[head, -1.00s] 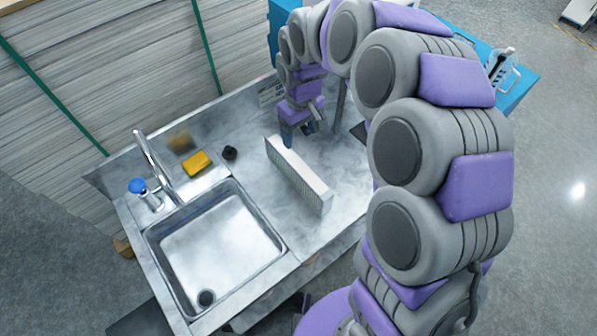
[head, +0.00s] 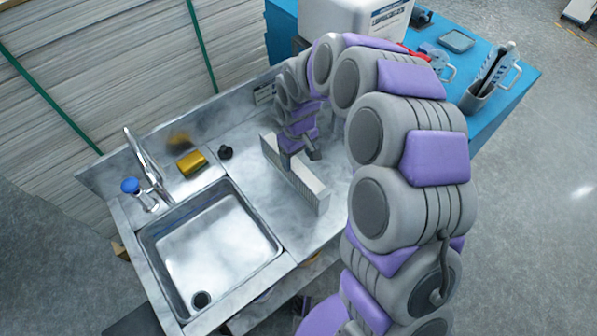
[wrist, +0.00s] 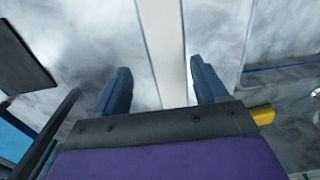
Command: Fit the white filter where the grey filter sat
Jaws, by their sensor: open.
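The white filter (head: 311,190) is a long pleated panel standing on its narrow edge on the metal counter, right of the sink. My gripper (head: 298,158) is over its far part in the head view and hides some of it. In the wrist view the white filter (wrist: 164,45) runs as a pale strip between the two blue fingers of my gripper (wrist: 161,82). The fingers are open, one on each side, with a gap to the left finger; the right finger is close to the strip. I cannot make out a grey filter or its seat.
The sink (head: 210,245) with its faucet (head: 145,165) is at left. A yellow sponge (head: 191,163) and a small black knob (head: 225,152) lie behind it. A blue bench (head: 505,105) carries a white container (head: 345,18) and a tool holder (head: 480,95).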

